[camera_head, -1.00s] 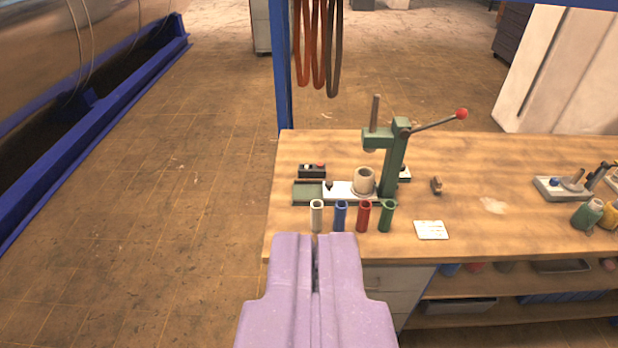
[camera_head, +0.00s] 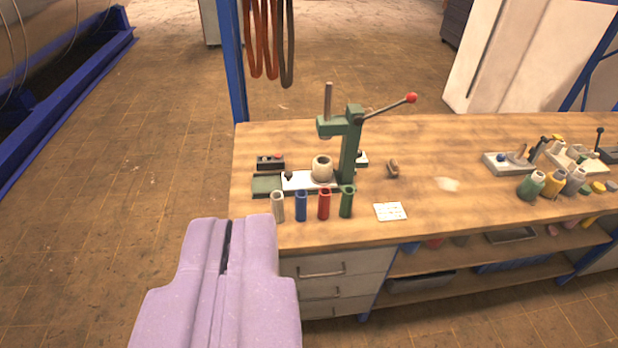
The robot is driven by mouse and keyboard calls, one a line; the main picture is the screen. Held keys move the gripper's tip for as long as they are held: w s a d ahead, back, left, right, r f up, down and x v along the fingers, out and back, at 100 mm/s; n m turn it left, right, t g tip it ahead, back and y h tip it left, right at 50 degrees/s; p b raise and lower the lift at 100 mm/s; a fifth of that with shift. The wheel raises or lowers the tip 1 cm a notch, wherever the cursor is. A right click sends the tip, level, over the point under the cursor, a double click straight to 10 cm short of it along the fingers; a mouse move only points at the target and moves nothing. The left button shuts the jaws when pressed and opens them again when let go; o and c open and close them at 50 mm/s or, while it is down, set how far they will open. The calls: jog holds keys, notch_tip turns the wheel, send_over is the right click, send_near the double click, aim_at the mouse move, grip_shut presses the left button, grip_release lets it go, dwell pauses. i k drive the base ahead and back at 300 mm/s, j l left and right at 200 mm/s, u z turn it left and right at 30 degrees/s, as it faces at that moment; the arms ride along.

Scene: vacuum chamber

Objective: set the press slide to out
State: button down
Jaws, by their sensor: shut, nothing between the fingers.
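A green hand press (camera_head: 350,147) with a red-knobbed lever stands on the wooden bench. Its white slide (camera_head: 301,181) lies on the green base track, with a small dark knob (camera_head: 289,175) near its left end. A cream round cup (camera_head: 321,168) sits on the slide, in front of and a little left of the press column. A bare stretch of green track (camera_head: 266,184) shows left of the slide. My lilac gripper (camera_head: 228,240) is shut and empty, at the bench's front left corner in the picture, apart from the press.
Grey, blue, red and green tubes (camera_head: 301,205) stand in a row in front of the slide. A black box (camera_head: 269,161) sits behind the track. A white card (camera_head: 390,211) lies to the right. Blue post (camera_head: 234,70) rises behind the bench's left edge.

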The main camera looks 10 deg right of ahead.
aim_at(292, 180)
jog(key=i+u, duration=0.1)
jog(key=i, duration=0.45)
jog(key=i+u, duration=0.15)
jog(key=i, duration=0.4)
jog(key=i+l+u, duration=0.1)
jog(key=i, duration=0.45)
jog(key=i+l+u, duration=0.15)
jog(key=i, duration=0.35)
